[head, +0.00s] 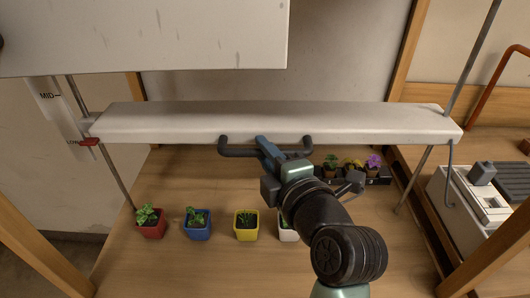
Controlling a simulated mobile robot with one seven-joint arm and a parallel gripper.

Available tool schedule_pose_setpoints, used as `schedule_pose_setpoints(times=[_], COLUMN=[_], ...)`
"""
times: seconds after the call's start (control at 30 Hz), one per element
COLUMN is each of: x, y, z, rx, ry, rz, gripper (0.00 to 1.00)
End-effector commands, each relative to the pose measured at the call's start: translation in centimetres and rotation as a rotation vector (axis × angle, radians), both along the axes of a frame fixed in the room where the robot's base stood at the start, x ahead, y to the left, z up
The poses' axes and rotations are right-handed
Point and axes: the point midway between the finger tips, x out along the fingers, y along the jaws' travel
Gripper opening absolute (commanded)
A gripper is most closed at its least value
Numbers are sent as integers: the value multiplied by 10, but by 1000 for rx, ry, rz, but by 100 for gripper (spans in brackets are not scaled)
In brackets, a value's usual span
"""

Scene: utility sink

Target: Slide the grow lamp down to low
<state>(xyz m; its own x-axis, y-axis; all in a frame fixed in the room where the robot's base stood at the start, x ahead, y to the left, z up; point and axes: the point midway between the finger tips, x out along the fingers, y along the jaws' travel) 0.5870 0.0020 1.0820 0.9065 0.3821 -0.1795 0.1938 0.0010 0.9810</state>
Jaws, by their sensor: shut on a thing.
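The grow lamp (270,118) is a long white bar spanning the head view, carried on slanted metal rods at both ends. A dark bar handle (237,152) runs along its front edge. My gripper (270,150) is shut on the handle near its middle; the arm hides part of the handle's right half. The white scale plate (53,110) at the left shows MID higher up and LOW further down. The red pointer (88,142) at the lamp's left end is level with the LOW mark and partly covers its lettering.
Below the lamp stand a red pot (151,229), a blue pot (197,231), a yellow pot (246,232) and a partly hidden white pot (288,234). Small flowers sit in a black tray (378,181) behind my arm. A white panel (150,35) hangs above. A grey-white device (470,210) stands right.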

Motion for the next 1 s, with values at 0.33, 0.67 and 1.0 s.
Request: schedule_pose_setpoints(times=[0.33, 0.67, 1.0], x=[0, -1, -50], y=[0, -1, -22], z=[-9, -5, 4], rx=[-1, -1, -1], ry=[22, 13, 12], rz=[1, 0, -5], gripper=[41, 50, 50])
